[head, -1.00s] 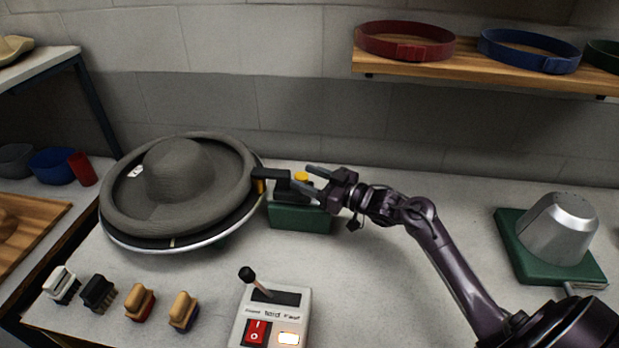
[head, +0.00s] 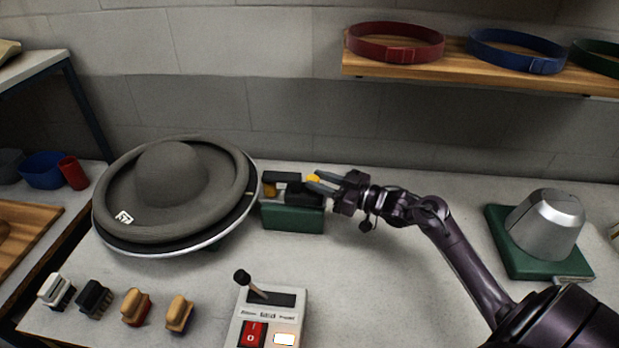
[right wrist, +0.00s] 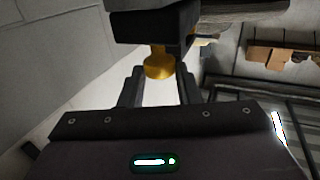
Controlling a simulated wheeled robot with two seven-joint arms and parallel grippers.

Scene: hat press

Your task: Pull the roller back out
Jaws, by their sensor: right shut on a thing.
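The roller unit is a black slide (head: 288,178) on a green base (head: 293,217), right of the grey hat (head: 170,175). The small yellow roller (head: 269,190) is at the slide's left end, with what looks like a narrow gap to the hat's brim. A yellow knob (head: 313,178) is at the slide's right end. My right gripper (head: 318,183) is shut on this knob. In the right wrist view the knob (right wrist: 159,64) is between the two fingers (right wrist: 160,78). My left gripper is not in view.
The hat lies on a round turntable (head: 150,250) with a pale rim. A control box (head: 268,320) with a lever, red switch and lit lamp stands in front. Several brushes (head: 135,306) are front left. A metal block (head: 545,222) on a green base is right. The table between is clear.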

